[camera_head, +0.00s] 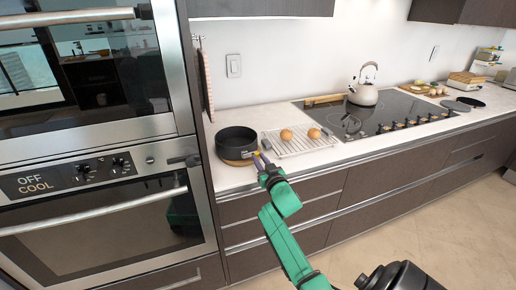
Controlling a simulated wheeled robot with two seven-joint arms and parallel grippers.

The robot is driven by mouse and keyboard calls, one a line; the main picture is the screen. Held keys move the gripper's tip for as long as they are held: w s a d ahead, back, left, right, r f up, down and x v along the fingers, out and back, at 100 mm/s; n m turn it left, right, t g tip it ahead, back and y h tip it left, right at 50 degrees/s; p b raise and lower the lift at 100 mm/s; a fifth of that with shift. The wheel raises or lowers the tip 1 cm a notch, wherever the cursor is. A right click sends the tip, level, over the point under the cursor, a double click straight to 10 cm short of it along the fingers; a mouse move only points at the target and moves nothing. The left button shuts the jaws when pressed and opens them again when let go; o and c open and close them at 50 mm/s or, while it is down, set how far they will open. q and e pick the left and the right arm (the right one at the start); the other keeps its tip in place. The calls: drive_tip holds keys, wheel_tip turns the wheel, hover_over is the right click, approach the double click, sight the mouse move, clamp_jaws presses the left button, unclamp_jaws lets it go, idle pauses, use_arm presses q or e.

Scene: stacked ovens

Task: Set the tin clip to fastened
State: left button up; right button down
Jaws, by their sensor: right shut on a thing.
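A round dark baking tin (236,136) stands on a wooden board (236,162) on the white counter, close to the oven tower. My left gripper is not in view.
A wire rack (300,146) with two round buns (286,134) stands right of the tin. A kettle (363,92) stands on the black hob (385,112) farther right. The ovens (95,190) with long handles rise at the left.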

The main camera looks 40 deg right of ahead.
drive_tip(key=shift+f+y, duration=0.15)
drive_tip(key=shift+y, duration=0.15)
drive_tip(key=c, duration=0.7)
unclamp_jaws()
drive_tip(key=b+v, duration=0.1)
drive_tip(key=v, duration=1.3)
drive_tip(key=shift+s+a+f, duration=0.1)
drive_tip(key=shift+s+f, duration=0.05)
drive_tip(key=shift+s, duration=0.1)
